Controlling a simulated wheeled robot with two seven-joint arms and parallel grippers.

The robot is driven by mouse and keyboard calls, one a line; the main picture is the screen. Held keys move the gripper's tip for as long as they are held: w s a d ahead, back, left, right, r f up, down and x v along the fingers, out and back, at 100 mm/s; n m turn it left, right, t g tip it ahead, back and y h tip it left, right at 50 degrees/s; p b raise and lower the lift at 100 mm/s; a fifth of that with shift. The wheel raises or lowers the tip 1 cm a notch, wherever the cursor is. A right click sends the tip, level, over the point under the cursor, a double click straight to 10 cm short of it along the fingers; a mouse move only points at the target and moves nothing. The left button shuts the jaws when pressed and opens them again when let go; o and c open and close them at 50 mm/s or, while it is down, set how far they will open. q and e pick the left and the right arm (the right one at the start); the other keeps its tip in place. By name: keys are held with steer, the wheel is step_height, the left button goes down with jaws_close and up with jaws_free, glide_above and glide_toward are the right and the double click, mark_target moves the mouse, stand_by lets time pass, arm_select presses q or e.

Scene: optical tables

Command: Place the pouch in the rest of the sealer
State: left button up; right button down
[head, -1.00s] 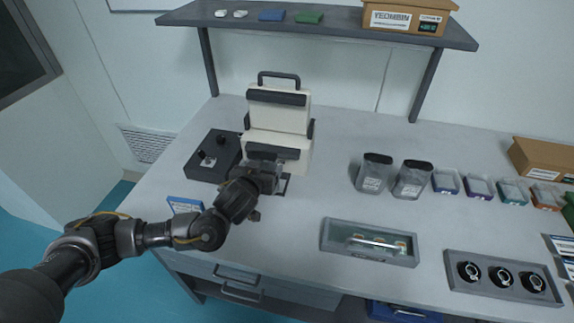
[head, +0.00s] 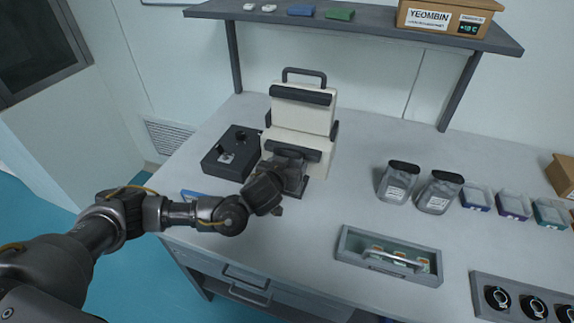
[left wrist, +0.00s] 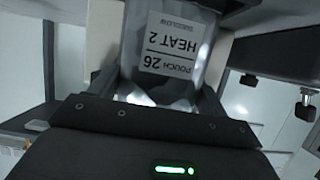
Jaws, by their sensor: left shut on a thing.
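The sealer (head: 303,118) is a cream upright unit with dark bars and a handle on top, standing at the back left of the table. My left gripper (head: 289,166) is at the front of the sealer, just below its lower dark bar. In the left wrist view the pouch (left wrist: 172,50) is a grey, shiny packet between the fingers, its label reading "POUCH 26 HEAT 2" upside down. The gripper is shut on it. The rest at the sealer's front is mostly hidden behind the gripper, and I cannot tell whether the pouch touches it. My right gripper is not in view.
A dark box with knobs (head: 231,153) stands close left of the sealer. A grey tray (head: 388,257) lies near the front edge. A shelf (head: 370,28) overhangs the back.

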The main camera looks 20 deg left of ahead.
arm_select(q)
steer(key=o, duration=1.2)
steer(key=shift+f, duration=0.15)
steer(key=o, duration=0.4)
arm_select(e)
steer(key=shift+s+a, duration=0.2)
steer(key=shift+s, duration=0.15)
arm_select(q)
steer(key=shift+r, duration=0.2)
steer(key=shift+s, duration=0.25)
steer(key=p+v, duration=0.7)
steer(key=v, duration=0.4)
steer(key=shift+s+r, duration=0.25)
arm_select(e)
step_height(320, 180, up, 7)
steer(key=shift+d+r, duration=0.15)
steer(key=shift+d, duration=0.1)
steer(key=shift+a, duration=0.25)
